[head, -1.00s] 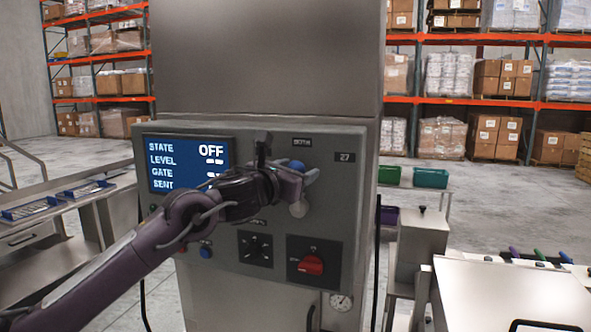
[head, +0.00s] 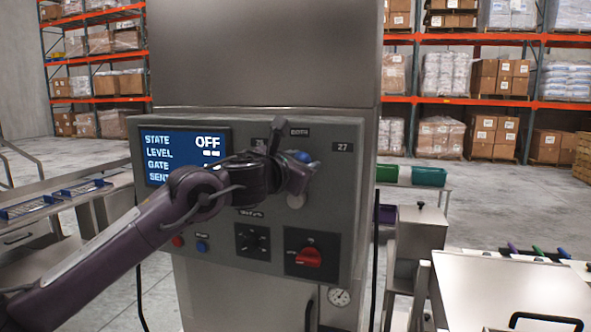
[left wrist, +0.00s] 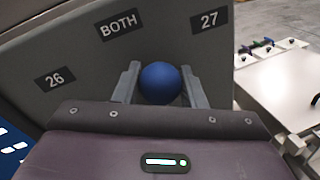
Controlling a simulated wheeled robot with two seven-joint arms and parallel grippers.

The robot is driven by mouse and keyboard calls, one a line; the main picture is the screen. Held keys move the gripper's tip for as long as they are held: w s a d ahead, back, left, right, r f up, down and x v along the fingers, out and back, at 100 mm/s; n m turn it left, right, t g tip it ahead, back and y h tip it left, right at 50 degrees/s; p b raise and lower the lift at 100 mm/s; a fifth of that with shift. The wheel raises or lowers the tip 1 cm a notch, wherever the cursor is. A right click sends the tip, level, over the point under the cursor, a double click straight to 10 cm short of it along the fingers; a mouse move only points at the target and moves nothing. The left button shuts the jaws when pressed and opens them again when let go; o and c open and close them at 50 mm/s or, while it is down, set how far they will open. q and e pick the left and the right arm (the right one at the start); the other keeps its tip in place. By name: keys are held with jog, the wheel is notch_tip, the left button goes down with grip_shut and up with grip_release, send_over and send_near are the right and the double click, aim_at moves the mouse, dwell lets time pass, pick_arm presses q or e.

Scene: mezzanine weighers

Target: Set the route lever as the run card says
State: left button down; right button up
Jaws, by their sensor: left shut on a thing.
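The route lever's blue ball knob (left wrist: 160,83) sits between the two fingers of my left gripper (left wrist: 160,88) in the left wrist view. The gripper is shut on it. In the head view the blue knob (head: 303,157) shows just past my left gripper (head: 306,176), at the upper right of the grey control panel (head: 225,245). Plates read "26" (left wrist: 54,78), "BOTH" (left wrist: 118,25) and "27" (left wrist: 209,20); the knob is below and between "BOTH" and "27". The lever's shaft is hidden. I see no run card. My right gripper is not in view.
The panel screen (head: 187,155) reads STATE OFF, partly covered by my arm. Below are a black dial (head: 253,242), a red rotary switch (head: 308,257), and red and blue buttons. A steel table (head: 510,295) stands at right, a conveyor (head: 65,205) at left.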

pick_arm(q)
jog(key=shift+s+d+f+m+g+y+b, duration=0.15)
jog(key=shift+s+d+f+m+b, duration=0.1)
jog(key=shift+d+m+b, duration=0.45)
jog(key=shift+s+d+f+m+g+y+b, duration=0.1)
jog(key=shift+s+d+f+m+y+b, duration=0.15)
jog(key=shift+d+m+b, duration=0.4)
jog(key=shift+s+d+f+m+g+y+b, duration=0.1)
jog(key=shift+d+f+m+b, duration=0.3)
jog(key=shift+m, duration=0.45)
jog(key=c, duration=0.9)
grip_release()
jog(key=shift+d, duration=0.1)
